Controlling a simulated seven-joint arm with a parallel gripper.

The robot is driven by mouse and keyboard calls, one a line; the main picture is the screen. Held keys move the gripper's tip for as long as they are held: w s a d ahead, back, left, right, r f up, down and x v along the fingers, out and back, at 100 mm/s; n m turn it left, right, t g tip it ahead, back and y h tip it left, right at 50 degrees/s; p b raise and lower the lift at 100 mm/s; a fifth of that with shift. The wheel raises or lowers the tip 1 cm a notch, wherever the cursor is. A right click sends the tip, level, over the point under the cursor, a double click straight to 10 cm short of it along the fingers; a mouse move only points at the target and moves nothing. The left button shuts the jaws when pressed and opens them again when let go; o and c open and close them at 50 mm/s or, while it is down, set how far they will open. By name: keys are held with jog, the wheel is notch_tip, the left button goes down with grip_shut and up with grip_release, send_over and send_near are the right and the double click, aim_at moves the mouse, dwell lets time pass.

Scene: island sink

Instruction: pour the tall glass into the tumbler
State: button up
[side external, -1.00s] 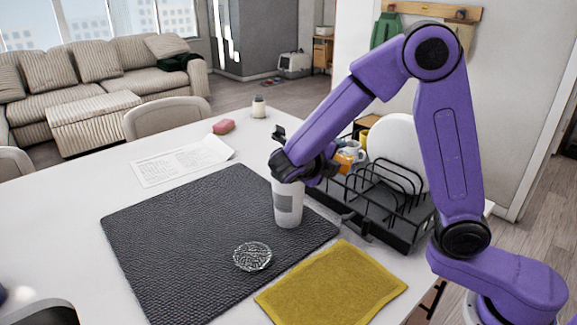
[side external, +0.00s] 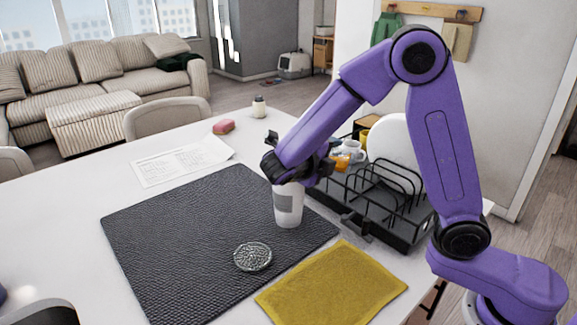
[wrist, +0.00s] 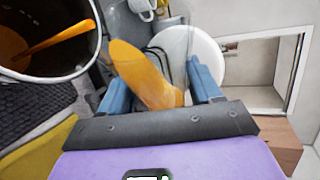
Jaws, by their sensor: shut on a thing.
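The tumbler (side external: 288,208), pale with a grey label, stands upright on the black mat in the side view. The wrist view looks into its open top (wrist: 75,72), where an orange streak and orange liquid show inside. My gripper (wrist: 160,85) is shut on the tall glass, which is clear and hard to make out. Its orange liquid (wrist: 138,72) shows slanted between the blue fingers, beside the tumbler's rim. In the side view my gripper (side external: 318,168) is just above and right of the tumbler, partly covering its top. The glass's mouth is not clearly visible.
A black dish rack (side external: 385,205) with a white plate (side external: 393,140) and a mug (side external: 353,150) stands close on the right. A round patterned glass piece (side external: 253,257) lies on the mat (side external: 170,235). A yellow cloth (side external: 332,285) lies in front. The mat's left part is clear.

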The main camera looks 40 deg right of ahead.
jog(key=shift+w+a+f+n, duration=0.1)
jog(key=shift+w+a+n, duration=0.05)
jog(key=shift+w+n, duration=0.15)
jog(key=shift+w+a+r+n+g+h, duration=0.15)
jog(key=shift+r+n+g+h, duration=0.25)
jog(key=shift+r+n+h, duration=0.2)
dwell(0.9)
